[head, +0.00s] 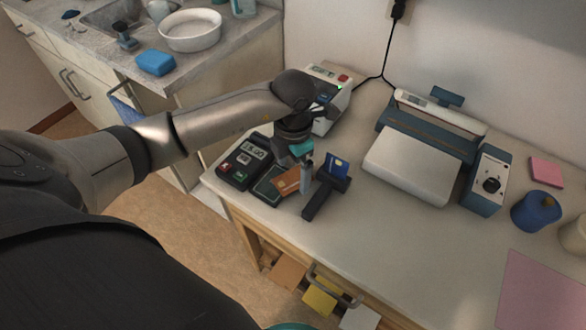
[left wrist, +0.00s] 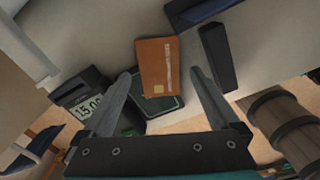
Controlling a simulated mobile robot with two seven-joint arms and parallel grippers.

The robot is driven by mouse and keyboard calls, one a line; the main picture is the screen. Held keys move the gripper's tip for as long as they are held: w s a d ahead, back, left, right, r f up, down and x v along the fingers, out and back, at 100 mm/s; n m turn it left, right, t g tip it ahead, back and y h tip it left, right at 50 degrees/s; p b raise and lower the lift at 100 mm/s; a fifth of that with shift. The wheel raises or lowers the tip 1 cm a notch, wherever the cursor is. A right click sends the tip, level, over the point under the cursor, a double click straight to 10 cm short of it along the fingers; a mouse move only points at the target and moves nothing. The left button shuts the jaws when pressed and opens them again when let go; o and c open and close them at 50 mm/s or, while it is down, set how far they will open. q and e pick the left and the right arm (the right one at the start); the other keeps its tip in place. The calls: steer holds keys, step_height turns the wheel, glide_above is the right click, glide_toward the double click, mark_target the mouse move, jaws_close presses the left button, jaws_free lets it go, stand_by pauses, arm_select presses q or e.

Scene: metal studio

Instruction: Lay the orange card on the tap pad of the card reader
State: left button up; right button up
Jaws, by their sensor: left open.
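The card reader (head: 243,163) is a dark terminal with a lit display and coloured keys, near the table's left front edge. Its dark green-edged tap pad (head: 268,187) adjoins it on the right. The orange card (head: 285,182) overlaps the pad; in the left wrist view the card (left wrist: 157,66) covers part of the pad (left wrist: 162,105) and extends past its edge. I cannot tell if it lies flat. My left gripper (head: 297,175) is over the card, open, with its fingers (left wrist: 161,75) on either side, apart from it. My right gripper is not seen.
A black stand (head: 318,198) with a blue card (head: 337,167) stands just right of the orange card. A white device (head: 330,78) with a green light is behind. A laminator-like machine (head: 410,165) and a knobbed box (head: 488,182) stand right. The front middle of the table is clear.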

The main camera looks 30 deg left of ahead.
mark_target(293, 179)
arm_select(q)
step_height(293, 179, up, 12)
steer(key=p, duration=0.2)
steer(key=shift+f, duration=0.2)
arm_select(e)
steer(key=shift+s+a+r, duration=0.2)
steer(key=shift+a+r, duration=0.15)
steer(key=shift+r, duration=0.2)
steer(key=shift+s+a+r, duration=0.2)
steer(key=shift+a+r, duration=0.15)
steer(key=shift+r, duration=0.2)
